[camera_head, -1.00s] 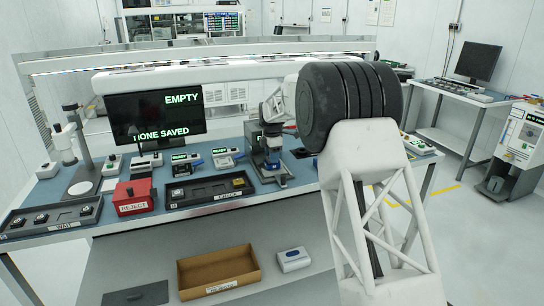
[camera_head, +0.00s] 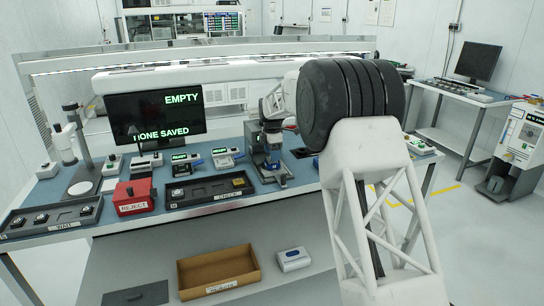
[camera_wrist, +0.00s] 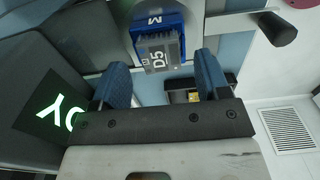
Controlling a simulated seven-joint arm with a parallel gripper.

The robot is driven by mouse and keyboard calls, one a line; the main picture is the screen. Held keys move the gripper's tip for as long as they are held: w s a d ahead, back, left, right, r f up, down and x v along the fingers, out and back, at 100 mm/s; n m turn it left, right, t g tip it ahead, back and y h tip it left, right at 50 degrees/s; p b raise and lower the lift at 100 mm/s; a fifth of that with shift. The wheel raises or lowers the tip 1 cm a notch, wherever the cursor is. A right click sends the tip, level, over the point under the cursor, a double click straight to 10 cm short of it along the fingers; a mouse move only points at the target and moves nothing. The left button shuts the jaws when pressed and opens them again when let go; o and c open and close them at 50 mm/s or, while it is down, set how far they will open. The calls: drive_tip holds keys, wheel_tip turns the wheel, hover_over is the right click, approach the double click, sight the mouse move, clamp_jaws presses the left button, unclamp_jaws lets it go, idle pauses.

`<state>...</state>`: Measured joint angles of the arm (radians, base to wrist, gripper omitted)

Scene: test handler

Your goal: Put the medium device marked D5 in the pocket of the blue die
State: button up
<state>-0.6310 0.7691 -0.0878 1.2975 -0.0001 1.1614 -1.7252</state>
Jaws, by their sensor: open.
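In the wrist view a grey block marked D5 (camera_wrist: 158,60) shows between and beyond the fingers of my gripper (camera_wrist: 162,74). My gripper is open, one blue finger on each side of the block; I cannot tell whether either touches it. A blue block marked M (camera_wrist: 152,24), which looks like the blue die, lies directly behind the D5 block. They overlap in this view, so I cannot tell whether D5 sits in the pocket. In the head view a blue part (camera_head: 272,141) shows in the bench machine, beneath the end of my arm; the D5 mark is unreadable there.
The WAIT tray (camera_head: 70,225) holds several small devices. The CHECK tray (camera_head: 188,201), red REJECT box (camera_head: 133,206) and a monitor (camera_head: 155,119) stand left of the machine. In the wrist view a dark screen (camera_wrist: 40,90) is close at left. A dark slot with gold (camera_wrist: 193,97) lies below D5.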

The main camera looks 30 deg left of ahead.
wheel_tip(320, 180, up, 11)
drive_tip(key=shift+f, duration=0.2)
idle(0.3)
idle(0.5)
idle(0.3)
